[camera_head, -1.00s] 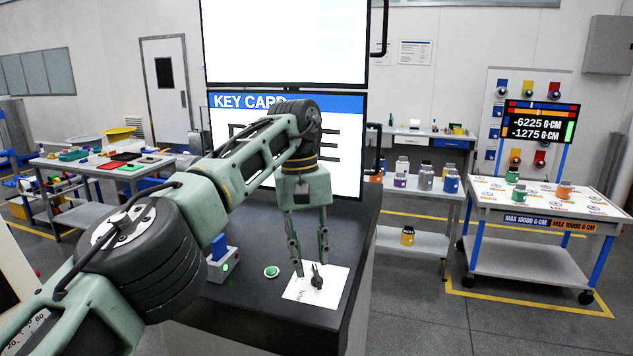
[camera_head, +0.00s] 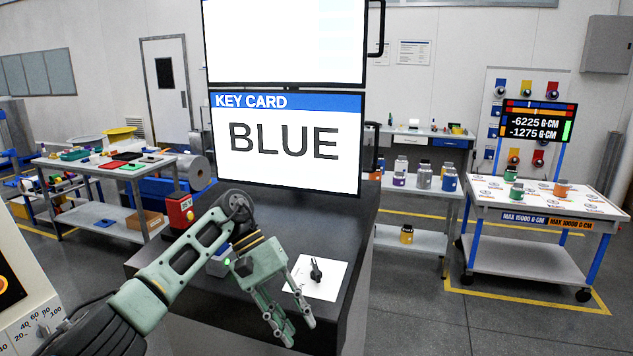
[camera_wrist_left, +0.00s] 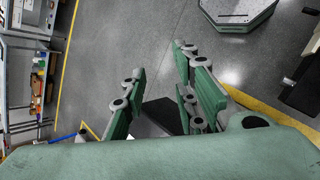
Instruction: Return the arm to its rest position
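My left arm comes in from the left in the head view, and its green left gripper (camera_head: 296,333) hangs in front of the dark bench (camera_head: 345,225), fingers pointing down. The fingers are apart with nothing between them. In the left wrist view, the left gripper (camera_wrist_left: 160,88) also shows its two fingers spread, with grey floor beyond. My right gripper is not in view.
A white sheet (camera_head: 326,287) with a small black object (camera_head: 316,270) lies on the bench. A red device (camera_head: 180,210) stands at its left. The key card screen (camera_head: 288,170) reads BLUE. A weighing table (camera_head: 545,205) stands right; floor between is clear.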

